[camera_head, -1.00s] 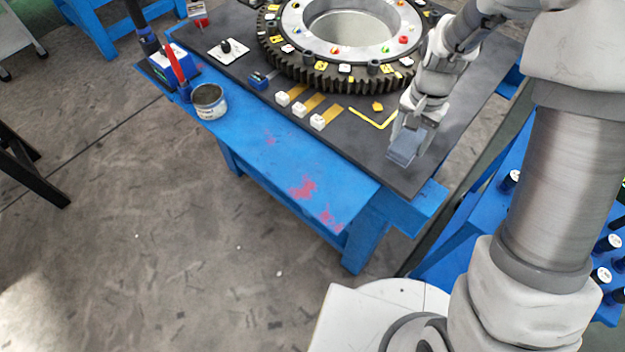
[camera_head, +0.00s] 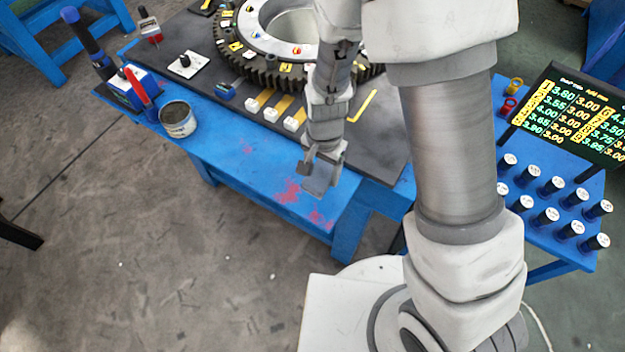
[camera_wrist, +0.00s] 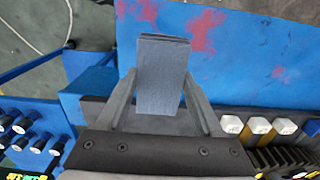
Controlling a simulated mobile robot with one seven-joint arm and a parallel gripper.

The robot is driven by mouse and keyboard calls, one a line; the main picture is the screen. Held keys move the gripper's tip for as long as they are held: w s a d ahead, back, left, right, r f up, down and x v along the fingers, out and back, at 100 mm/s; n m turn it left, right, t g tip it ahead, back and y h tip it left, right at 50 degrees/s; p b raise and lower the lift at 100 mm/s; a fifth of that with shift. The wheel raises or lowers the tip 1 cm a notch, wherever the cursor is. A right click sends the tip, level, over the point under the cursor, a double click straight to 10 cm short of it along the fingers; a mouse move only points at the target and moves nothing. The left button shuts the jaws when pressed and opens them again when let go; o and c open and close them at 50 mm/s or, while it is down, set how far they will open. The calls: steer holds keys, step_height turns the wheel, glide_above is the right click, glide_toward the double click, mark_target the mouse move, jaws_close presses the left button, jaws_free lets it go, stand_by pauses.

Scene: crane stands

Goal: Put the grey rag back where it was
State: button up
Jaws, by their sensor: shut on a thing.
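The grey rag (camera_head: 319,181) is a folded flat pad held at the end of my gripper (camera_head: 322,165). In the head view it hangs in front of the blue bench's front strip, beyond the dark mat's edge. In the wrist view the rag (camera_wrist: 161,80) sits between the two fingers of my gripper (camera_wrist: 162,95), which are shut on it. Blue bench top and floor show behind it there. A yellow corner mark (camera_head: 362,106) on the dark mat (camera_head: 386,130) is partly hidden by my arm.
A large black gear ring (camera_head: 245,70) stands on the mat, with white blocks (camera_head: 271,114) on yellow strips before it. A grey tin (camera_head: 177,121) stands on the bench's front strip. At right, a blue stand (camera_head: 535,225) holds several dark bottles below a number display (camera_head: 580,115).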

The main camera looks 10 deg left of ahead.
mark_target(313, 183)
steer(key=shift+s+a+f, duration=0.25)
steer(key=shift+a+f, duration=0.35)
steer(key=shift+a, duration=0.35)
steer(key=shift+f, duration=2.05)
steer(key=shift+f, duration=0.1)
steer(key=o, duration=1.3)
